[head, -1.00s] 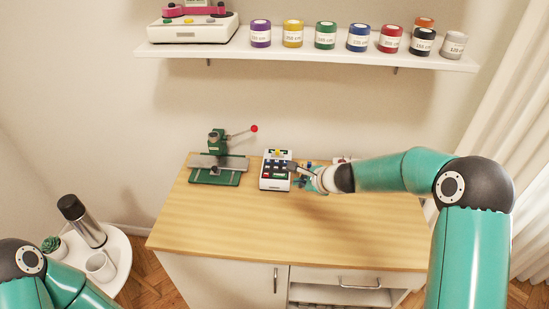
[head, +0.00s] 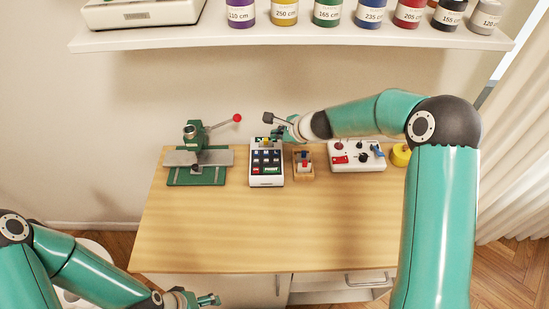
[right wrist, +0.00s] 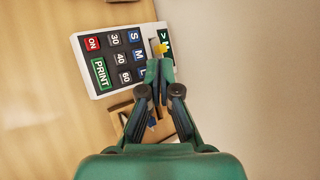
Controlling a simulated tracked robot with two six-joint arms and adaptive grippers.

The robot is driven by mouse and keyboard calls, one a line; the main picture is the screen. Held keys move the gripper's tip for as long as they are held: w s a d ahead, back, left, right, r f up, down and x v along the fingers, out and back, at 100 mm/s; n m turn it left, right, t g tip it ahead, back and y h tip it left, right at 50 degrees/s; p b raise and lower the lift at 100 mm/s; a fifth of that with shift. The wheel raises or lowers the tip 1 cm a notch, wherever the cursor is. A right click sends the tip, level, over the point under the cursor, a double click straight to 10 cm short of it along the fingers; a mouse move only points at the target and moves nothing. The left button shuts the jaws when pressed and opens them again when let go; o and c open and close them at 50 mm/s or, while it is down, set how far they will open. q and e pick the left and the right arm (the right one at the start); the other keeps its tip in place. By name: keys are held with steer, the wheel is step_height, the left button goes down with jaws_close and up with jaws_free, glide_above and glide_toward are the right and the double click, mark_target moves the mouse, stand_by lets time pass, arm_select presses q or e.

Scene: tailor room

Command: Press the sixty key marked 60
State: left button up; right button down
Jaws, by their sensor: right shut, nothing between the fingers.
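The white keypad (head: 251,178) stands on the wooden table, with dark, blue, red and green keys. In the right wrist view the sixty key (right wrist: 125,77) is dark with a white 60, below 30 and 40 and beside the green PRINT key (right wrist: 101,73). My right gripper (right wrist: 155,66) is shut and empty, over the keypad's edge beside the L key and close to a small yellow part (right wrist: 158,48). In the head view my right gripper (head: 277,136) is at the keypad's back edge. My left gripper (head: 207,300) is low, in front of the table; its jaws are unclear.
A green press (head: 197,175) with a red-knobbed lever stands left of the keypad. A small wooden block with a red part (head: 303,164) and a white control box (head: 345,167) stand to its right. The table's front half is clear. A shelf with spools hangs above.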

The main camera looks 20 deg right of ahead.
mark_target(277, 161)
step_height(277, 161, down, 8)
steer(key=b, duration=0.6)
steer(key=shift+s+r+b, duration=0.1)
steer(key=shift+r+b, duration=0.05)
steer(key=shift+b, duration=0.15)
steer(key=shift+f+b, duration=0.55)
steer(key=shift+b, duration=0.1)
steer(key=shift+f, duration=0.1)
stand_by(0.5)
steer(key=shift+f+b, duration=0.25)
steer(key=shift+b, duration=0.15)
steer(key=shift+f+b, duration=0.4)
steer(key=shift+b, duration=0.1)
stand_by(0.5)
stand_by(0.3)
steer(key=shift+r+p, duration=0.85)
